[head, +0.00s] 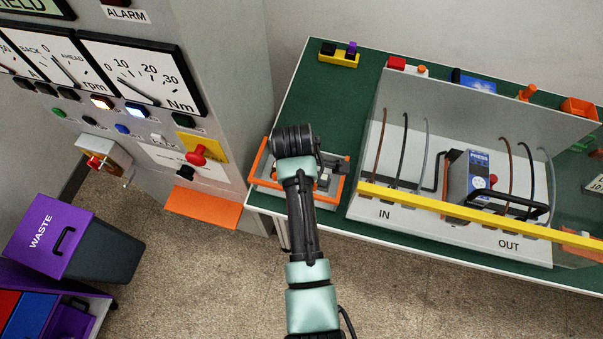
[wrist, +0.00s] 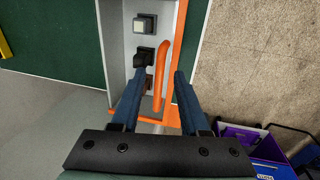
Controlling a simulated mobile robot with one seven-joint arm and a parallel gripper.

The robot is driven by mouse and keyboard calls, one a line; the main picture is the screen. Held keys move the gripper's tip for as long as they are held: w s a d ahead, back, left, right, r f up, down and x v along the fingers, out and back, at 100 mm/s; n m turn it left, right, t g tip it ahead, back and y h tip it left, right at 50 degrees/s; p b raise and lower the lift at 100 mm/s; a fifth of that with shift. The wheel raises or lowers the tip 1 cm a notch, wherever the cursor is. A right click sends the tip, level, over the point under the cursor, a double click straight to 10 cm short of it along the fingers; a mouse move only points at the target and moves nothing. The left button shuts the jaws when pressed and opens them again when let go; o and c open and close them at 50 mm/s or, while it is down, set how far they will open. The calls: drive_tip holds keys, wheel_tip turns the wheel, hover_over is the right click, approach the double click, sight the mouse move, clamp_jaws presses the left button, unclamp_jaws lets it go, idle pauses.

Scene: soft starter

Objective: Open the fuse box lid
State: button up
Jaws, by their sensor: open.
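The fuse box appears to be the small grey box with an orange frame (head: 258,160) at the left end of the green table, largely covered by my arm. In the wrist view its grey body (wrist: 115,55) holds a row of dark and pale blocks, with orange edging and a raised orange bar handle (wrist: 163,48). My gripper (wrist: 160,76) is open, its two blue fingers on either side of the handle's near part. Whether either finger touches it I cannot tell. In the head view the fingers are mostly hidden behind my wrist. The lid looks closed, but its panel is hard to make out.
A grey gauge cabinet (head: 225,60) rises at left, with an orange ledge (head: 203,207). A purple-lidded waste bin (head: 52,238) stands on the floor.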

drive_tip(key=shift+f, duration=0.15)
clamp_jaws()
idle(1.4)
